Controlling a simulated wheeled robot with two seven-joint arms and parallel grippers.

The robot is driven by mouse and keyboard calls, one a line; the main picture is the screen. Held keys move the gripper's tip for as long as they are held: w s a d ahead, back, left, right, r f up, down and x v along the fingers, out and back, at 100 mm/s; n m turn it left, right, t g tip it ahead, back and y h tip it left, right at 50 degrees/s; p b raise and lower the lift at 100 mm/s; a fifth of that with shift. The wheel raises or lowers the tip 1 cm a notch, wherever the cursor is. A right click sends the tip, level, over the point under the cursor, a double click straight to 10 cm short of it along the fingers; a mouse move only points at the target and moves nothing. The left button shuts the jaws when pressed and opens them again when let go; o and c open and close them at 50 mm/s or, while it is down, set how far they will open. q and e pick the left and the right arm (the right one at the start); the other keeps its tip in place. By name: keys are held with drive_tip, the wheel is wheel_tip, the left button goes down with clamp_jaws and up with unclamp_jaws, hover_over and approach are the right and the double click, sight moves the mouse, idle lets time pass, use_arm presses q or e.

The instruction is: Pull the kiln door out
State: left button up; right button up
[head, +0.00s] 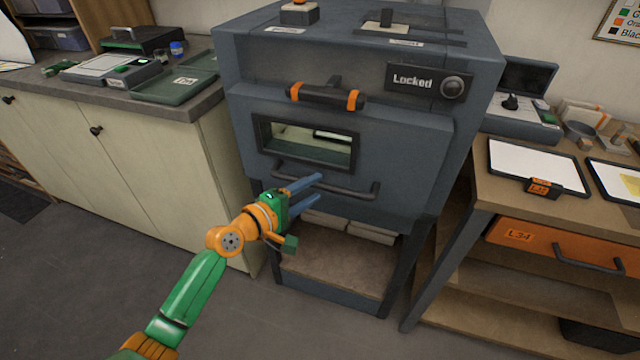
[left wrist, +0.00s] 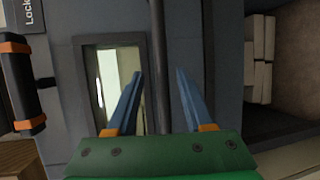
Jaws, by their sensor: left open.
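The blue-grey kiln (head: 420,150) stands in the middle of the head view. Its door (head: 385,145) looks closed and has a dark-framed window (head: 305,143). A dark bar handle (head: 368,193) runs below the window; it also shows upright in the left wrist view (left wrist: 158,45). A label on the kiln (head: 412,80) reads "Locked". My left gripper (head: 319,188) is open and empty at the bar handle. In the left wrist view (left wrist: 159,75) its blue fingers lie on either side of the bar. I cannot tell whether they touch it. My right gripper is not in view.
A latch handle with orange bands (head: 325,95) sits above the window. A counter with trays (head: 175,87) stands on the left. A wooden table (head: 478,185) with an orange drawer (head: 535,242) stands close on the right. Grey floor (head: 110,245) is free in front of the counter.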

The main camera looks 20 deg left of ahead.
sight(318, 188)
use_arm(q)
drive_tip(key=x, duration=0.3)
drive_tip(key=shift+w+d+f, duration=0.1)
drive_tip(key=shift+w+f, duration=0.1)
drive_tip(key=shift+s, duration=0.1)
clamp_jaws()
idle(1.1)
